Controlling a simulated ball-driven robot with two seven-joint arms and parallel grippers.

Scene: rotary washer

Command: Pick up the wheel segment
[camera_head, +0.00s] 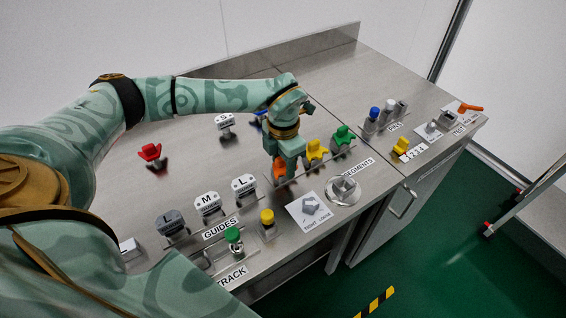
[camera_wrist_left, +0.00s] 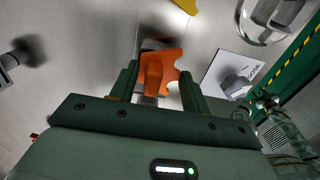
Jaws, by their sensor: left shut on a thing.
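An orange wheel segment (camera_head: 278,170) is at the left end of the SEGMENTS row on the steel bench. In the left wrist view the orange segment (camera_wrist_left: 156,70) sits between the two dark fingers. My left gripper (camera_head: 284,165) points down over it and is shut on it. The gripper partly hides the segment in the head view. I cannot tell whether the segment is clear of its holder. A yellow segment (camera_head: 315,151) and a green segment (camera_head: 343,137) stand to its right. My right gripper is not in view.
The POINT DOWN card (camera_head: 309,213) and a round metal fixture (camera_head: 343,190) lie near the front edge. A red piece (camera_head: 151,152) is far left. The bench behind the segments is mostly clear.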

